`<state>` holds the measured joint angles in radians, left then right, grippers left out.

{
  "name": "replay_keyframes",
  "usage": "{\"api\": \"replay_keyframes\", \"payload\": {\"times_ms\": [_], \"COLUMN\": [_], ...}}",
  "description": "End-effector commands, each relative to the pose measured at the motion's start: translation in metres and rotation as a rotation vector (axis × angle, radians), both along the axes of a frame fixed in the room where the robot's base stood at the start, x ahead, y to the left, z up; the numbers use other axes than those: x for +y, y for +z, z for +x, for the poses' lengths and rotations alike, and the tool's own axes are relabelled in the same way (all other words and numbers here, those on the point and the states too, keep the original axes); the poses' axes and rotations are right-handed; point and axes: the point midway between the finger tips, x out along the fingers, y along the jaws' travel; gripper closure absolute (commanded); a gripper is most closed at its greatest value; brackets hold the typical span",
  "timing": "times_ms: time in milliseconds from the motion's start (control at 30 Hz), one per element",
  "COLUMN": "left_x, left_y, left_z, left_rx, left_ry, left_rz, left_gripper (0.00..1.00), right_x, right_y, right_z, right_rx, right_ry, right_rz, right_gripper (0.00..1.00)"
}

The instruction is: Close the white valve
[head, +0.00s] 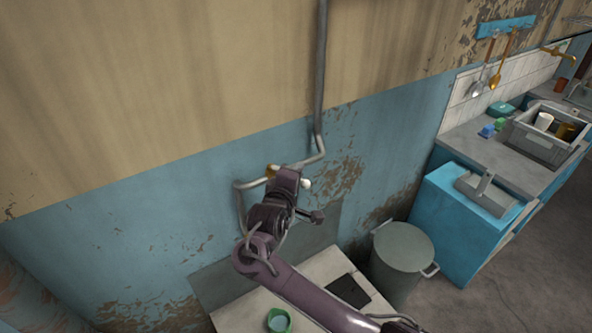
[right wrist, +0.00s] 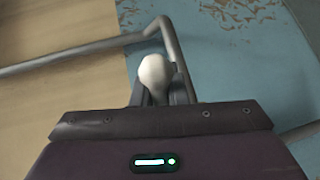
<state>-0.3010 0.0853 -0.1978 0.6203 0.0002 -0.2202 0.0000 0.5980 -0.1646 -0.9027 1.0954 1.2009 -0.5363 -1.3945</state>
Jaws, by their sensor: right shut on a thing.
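The white valve handle (right wrist: 154,72) is a rounded white knob on the grey pipe, seen in the right wrist view between my right gripper's fingers (right wrist: 157,95). My right gripper is shut on it. In the head view my right gripper (head: 292,178) is at the pipe on the wall, and a small part of the white valve (head: 306,184) shows beside it. The rest of the valve is hidden behind the gripper. My left gripper is not in view.
The grey pipe (head: 320,90) runs down the wall and bends behind my right arm. Below is a pale stove top (head: 245,312) with a green mug (head: 278,320) and a black plate (head: 348,290). A lidded grey bin (head: 402,250) and blue cabinet (head: 460,225) stand right.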

Motion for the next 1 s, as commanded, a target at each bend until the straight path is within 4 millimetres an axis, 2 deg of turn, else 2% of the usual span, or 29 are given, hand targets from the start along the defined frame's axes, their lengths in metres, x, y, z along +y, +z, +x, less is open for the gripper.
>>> {"api": "replay_keyframes", "payload": {"times_ms": [567,600,633,1000], "left_x": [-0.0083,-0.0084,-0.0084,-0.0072], "left_y": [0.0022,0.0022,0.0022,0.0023], "left_z": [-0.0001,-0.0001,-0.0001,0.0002], "left_rx": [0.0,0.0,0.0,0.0], "left_ry": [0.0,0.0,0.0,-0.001], "left_rz": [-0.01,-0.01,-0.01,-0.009], "left_gripper": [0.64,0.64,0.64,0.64], "right_x": [0.0002,0.0002,0.0001,-0.0003], "right_y": [-0.0022,-0.0023,-0.0021,-0.0007], "right_z": [-0.0007,-0.0007,-0.0006,-0.0002], "right_rx": [0.003,0.003,0.003,0.001], "right_ry": [-0.022,-0.022,-0.022,-0.023], "right_rz": [0.002,0.002,0.002,0.002], "right_gripper": [1.0,0.82,0.78,0.78]}}
